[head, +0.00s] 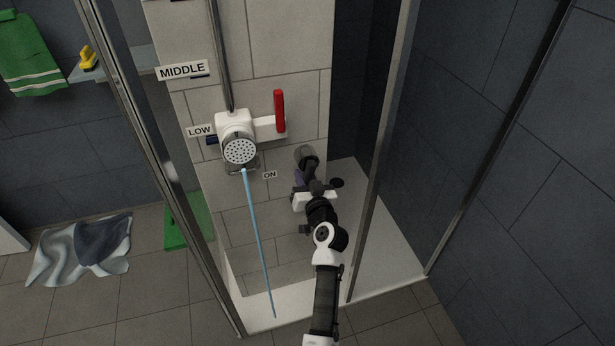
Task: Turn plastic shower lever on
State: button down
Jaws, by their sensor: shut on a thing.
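The white shower head (239,150) hangs on a chrome rail at the LOW label (200,131), with a red handle (279,111) on its side. A thin blue stream of water (257,235) falls from below it to the shower floor. The ON label (270,174) is on the tiled wall. My gripper (301,181) is at the wall just right of this label and is shut on what appears to be the plastic shower lever (298,179), a small purplish piece. My gripper and wrist hide most of it. A dark grey round part (306,155) shows just above.
Metal-framed glass panels (380,140) stand on both sides of the shower opening. Crumpled cloths (80,250) lie on the floor at left. A green towel (28,50) and a yellow object (88,58) are at upper left.

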jog(key=shift+s+a+r+m+p, duration=0.1)
jog(key=shift+a+r+m+p, duration=0.2)
jog(key=shift+m, duration=0.55)
jog(key=shift+s+a+m+p, duration=0.1)
jog(key=shift+a+m, duration=0.25)
jog(key=shift+m, duration=0.5)
jog(key=c, duration=1.2)
grip_release()
jog(key=shift+c, duration=0.2)
jog(key=b+v, duration=0.3)
jog(key=v, duration=1.1)
jog(key=shift+b, duration=0.4)
